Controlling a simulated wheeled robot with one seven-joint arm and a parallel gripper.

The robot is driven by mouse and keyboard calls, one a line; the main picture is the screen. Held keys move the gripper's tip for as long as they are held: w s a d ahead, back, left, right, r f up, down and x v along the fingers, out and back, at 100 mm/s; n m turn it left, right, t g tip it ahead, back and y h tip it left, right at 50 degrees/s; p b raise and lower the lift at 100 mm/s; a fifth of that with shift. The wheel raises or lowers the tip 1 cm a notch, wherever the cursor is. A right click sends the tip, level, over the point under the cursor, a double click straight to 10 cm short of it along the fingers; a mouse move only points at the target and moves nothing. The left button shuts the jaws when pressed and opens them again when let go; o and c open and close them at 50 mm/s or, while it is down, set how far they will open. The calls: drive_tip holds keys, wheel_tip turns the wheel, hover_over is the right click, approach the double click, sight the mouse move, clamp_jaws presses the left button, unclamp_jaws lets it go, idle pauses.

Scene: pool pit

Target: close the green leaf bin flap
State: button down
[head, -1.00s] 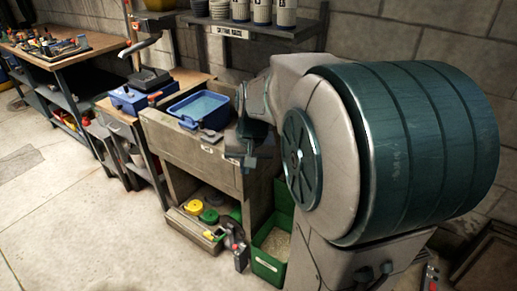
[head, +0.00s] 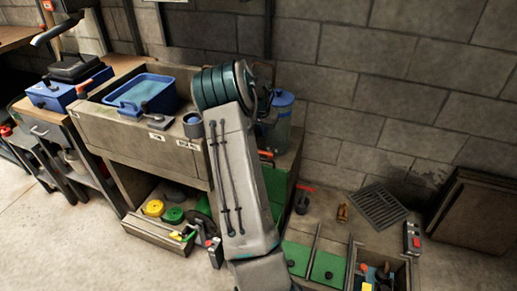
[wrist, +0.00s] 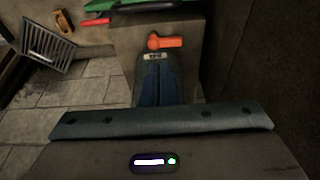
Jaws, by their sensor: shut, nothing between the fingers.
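In the head view, a raised green panel (head: 277,188), which looks like the leaf bin flap, shows partly behind my arm beside the concrete sink unit. The rest of the bin is hidden. My gripper (wrist: 155,58) is shut and empty. My arm hides the gripper in the head view.
Two green panels (head: 328,268) with dark knobs lie at lower right. A floor grate (head: 378,205), a red-handled valve (head: 305,188) and a red-button box (head: 412,238) are right of my arm. The blue basin (head: 143,95) sits left. Open floor is at lower left.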

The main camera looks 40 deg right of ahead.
drive_tip(key=s+b+x, duration=0.1)
drive_tip(key=x, duration=0.9)
drive_tip(key=a, duration=0.2)
drive_tip(key=s+a, duration=0.1)
drive_tip(key=shift+a+r+b, duration=0.1)
drive_tip(key=shift+r+b, duration=0.2)
drive_tip(key=shift+r, duration=0.05)
drive_tip(key=shift+s, duration=0.15)
